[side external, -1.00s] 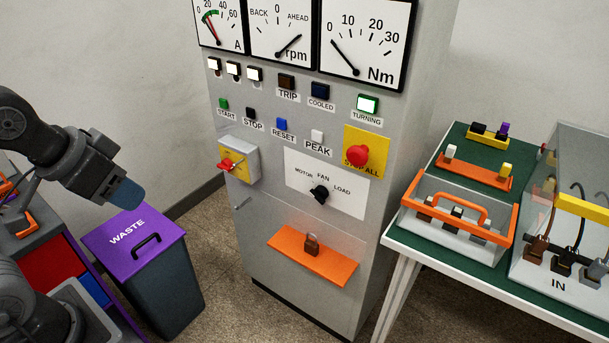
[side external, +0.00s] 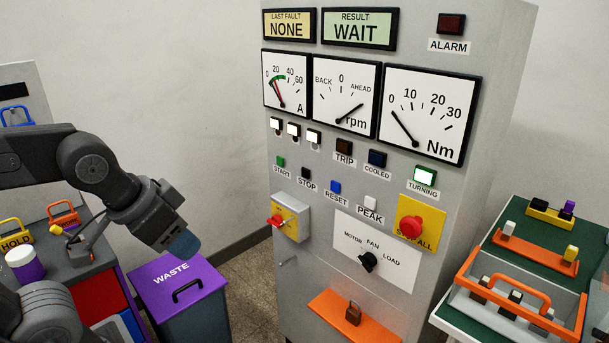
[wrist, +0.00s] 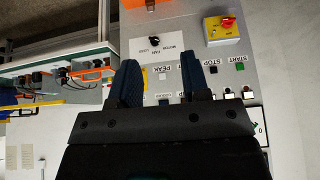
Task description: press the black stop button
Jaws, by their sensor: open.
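The black stop button (side external: 305,173) is a small square on the front of the grey cabinet, above its STOP label, between the green start button (side external: 280,161) and the blue reset button (side external: 336,187). In the wrist view the panel is upside down and the stop button (wrist: 213,70) shows just right of my right finger. My gripper (side external: 183,246), with blue fingertips, is left of the cabinet and clear of it. In the wrist view my gripper (wrist: 160,82) is open and empty, its two fingers apart. The fingers hide part of the panel.
A yellow box with a red switch (side external: 286,220) juts out below the start button. The red stop-all button (side external: 411,227) and black knob (side external: 368,262) are to the right. A purple-lidded waste bin (side external: 165,270) stands below my gripper. The result display (side external: 358,29) reads WAIT.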

